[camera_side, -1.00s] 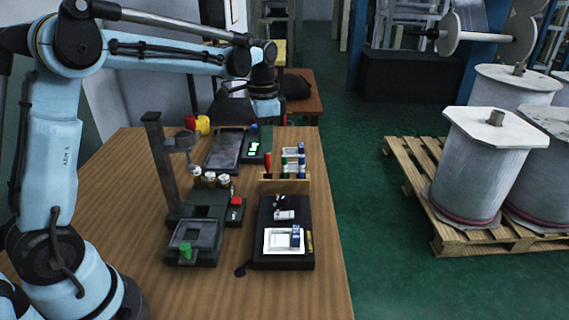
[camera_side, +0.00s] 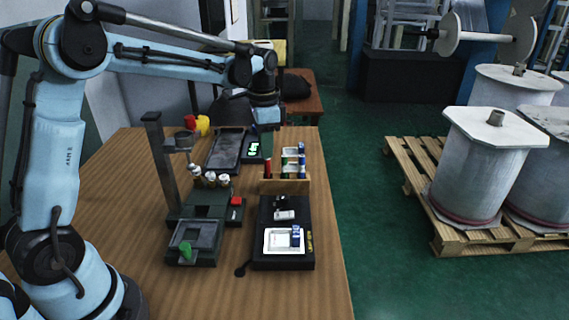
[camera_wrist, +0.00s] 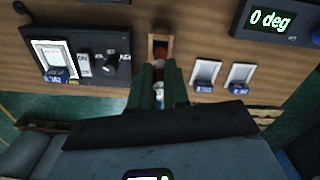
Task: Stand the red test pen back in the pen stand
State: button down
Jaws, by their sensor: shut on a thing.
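The red test pen (camera_side: 267,168) is upright below my gripper (camera_side: 267,146), at the left part of the wooden pen stand (camera_side: 290,187) in the side view. In the wrist view, my gripper (camera_wrist: 158,75) is shut on the pen, and its dark green fingers hide most of it. The pen's red part (camera_wrist: 160,52) shows over the stand's wooden frame (camera_wrist: 151,46). I cannot tell how deep the pen sits in the stand.
Two small white trays (camera_wrist: 206,74) with blue pieces lie close beside the stand. A black unit with a white tray (camera_side: 283,262) stands in front. A dark stand with a post (camera_side: 160,165) is at left. A display reading 0 deg (camera_wrist: 272,20) lies behind.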

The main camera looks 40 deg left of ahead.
jog(key=shift+f, duration=0.7)
jog(key=shift+f, duration=0.3)
jog(key=c, duration=1)
grip_release()
jog(key=shift+o, duration=0.2)
jog(key=o, duration=0.5)
